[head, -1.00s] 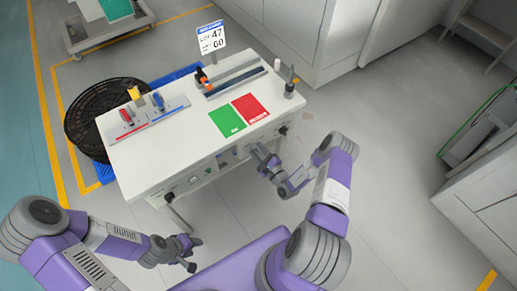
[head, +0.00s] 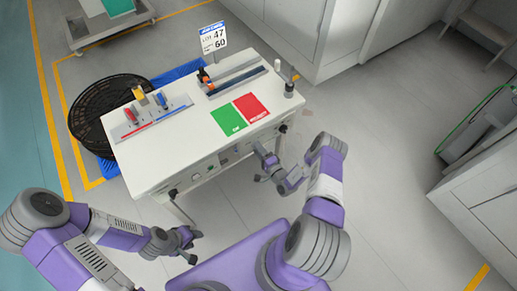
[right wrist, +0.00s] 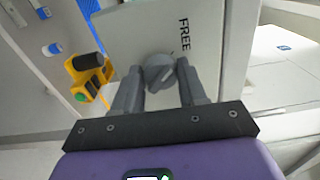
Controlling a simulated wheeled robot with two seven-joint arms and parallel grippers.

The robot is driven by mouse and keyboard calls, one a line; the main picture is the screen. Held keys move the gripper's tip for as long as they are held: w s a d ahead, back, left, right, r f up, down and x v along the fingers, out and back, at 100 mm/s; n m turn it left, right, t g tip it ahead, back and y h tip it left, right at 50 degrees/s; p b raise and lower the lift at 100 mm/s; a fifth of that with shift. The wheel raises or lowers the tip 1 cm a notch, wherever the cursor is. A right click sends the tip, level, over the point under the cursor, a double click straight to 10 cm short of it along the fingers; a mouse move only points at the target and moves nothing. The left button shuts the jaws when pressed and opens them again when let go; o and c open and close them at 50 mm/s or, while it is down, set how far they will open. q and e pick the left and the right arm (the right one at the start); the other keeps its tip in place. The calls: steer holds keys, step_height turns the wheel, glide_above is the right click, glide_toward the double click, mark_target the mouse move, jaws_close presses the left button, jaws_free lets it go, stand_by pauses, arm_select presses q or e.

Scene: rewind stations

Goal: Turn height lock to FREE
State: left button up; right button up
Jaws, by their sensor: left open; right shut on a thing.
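The height lock is a grey round knob (right wrist: 160,72) on a pale panel in the right wrist view, with the printed word FREE (right wrist: 184,34) up and right of it. My right gripper (right wrist: 159,88) has its fingers on both sides of the knob and is shut on it. In the head view my right gripper (head: 264,160) is at the front face of the white station table (head: 170,148), where the knob is too small to make out. My left gripper (head: 188,245) is open and empty, low in front of the table and apart from it.
A yellow and black part (right wrist: 88,75) sits left of the knob. On the table are a green mat (head: 228,120), a red mat (head: 251,107) and a tool tray (head: 152,117). A black round basket (head: 88,110) stands left.

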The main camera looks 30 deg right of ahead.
stand_by(0.5)
steer(key=o, duration=1.1)
steer(key=shift+c, duration=0.2)
steer(key=shift+s, duration=0.1)
steer(key=s+p, duration=0.1)
steer(key=s, duration=0.6)
steer(key=shift+s+d, duration=0.25)
steer(key=shift+d, duration=0.1)
